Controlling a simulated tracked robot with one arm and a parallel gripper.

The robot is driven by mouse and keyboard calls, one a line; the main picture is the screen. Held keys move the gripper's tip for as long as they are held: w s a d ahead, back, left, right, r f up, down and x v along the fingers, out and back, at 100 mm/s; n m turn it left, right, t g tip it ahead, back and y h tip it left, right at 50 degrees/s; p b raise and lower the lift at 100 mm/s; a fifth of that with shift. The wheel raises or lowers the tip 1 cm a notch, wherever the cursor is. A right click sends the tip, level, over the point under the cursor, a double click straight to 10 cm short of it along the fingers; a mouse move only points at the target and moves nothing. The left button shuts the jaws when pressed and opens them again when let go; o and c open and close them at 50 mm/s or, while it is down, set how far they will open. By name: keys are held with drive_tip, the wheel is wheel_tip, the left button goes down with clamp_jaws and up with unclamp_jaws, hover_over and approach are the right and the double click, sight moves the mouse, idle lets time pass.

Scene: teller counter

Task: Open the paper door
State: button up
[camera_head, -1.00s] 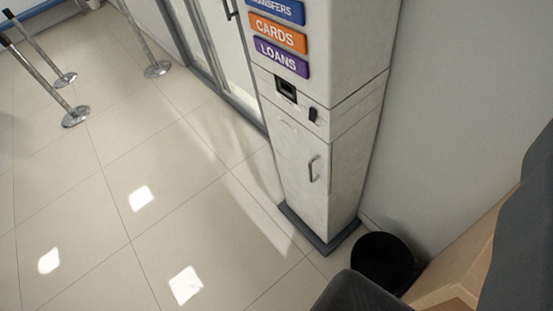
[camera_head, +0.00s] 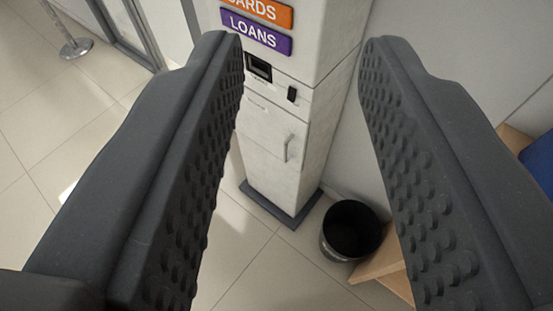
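A tall white kiosk cabinet stands on a dark base plate. Its lower front panel, which looks like the paper door (camera_head: 262,155), is closed and carries a grey vertical bar handle (camera_head: 287,148) on its right side. Above it are a small black handle or latch (camera_head: 292,94) and a dark slot (camera_head: 258,67). My gripper (camera_head: 300,45) is wide open, with its two dark, studded fingers on either side of the cabinet in the picture. Nothing is between the fingers close by; the cabinet is some distance beyond. The left finger hides part of the cabinet's left edge.
A black bin (camera_head: 352,230) stands on the floor right of the cabinet, beside a wooden piece (camera_head: 380,267). A metal post (camera_head: 75,47) stands at the upper left near a glass door frame. Tiled floor (camera_head: 262,265) in front of the cabinet is clear.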

drive_tip(key=shift+s, duration=0.1)
drive_tip(key=w+a+f+y+b, duration=0.1)
drive_tip(key=w+a+f, duration=0.3)
drive_tip(key=w+f, duration=0.4)
drive_tip(key=w+a+f+y+b, duration=0.1)
drive_tip(key=w+a+f+b, duration=0.1)
drive_tip(key=w+a+f, duration=0.5)
drive_tip(key=w+f+m+t+h+b, duration=0.1)
drive_tip(key=w+f+m+b, duration=0.15)
drive_tip(key=w+f, duration=1.1)
drive_tip(key=m+h+b, duration=0.3)
drive_tip(key=h+b, duration=0.1)
drive_tip(key=h, duration=0.5)
approach(285, 154)
drive_tip(key=shift+n, duration=0.25)
drive_tip(key=b+x, duration=0.2)
drive_tip(key=x, duration=0.4)
drive_tip(key=shift+d+f+b, duration=0.1)
drive_tip(key=shift+f+b, duration=0.05)
drive_tip(key=shift+b, duration=0.2)
drive_tip(key=shift+x, duration=0.95)
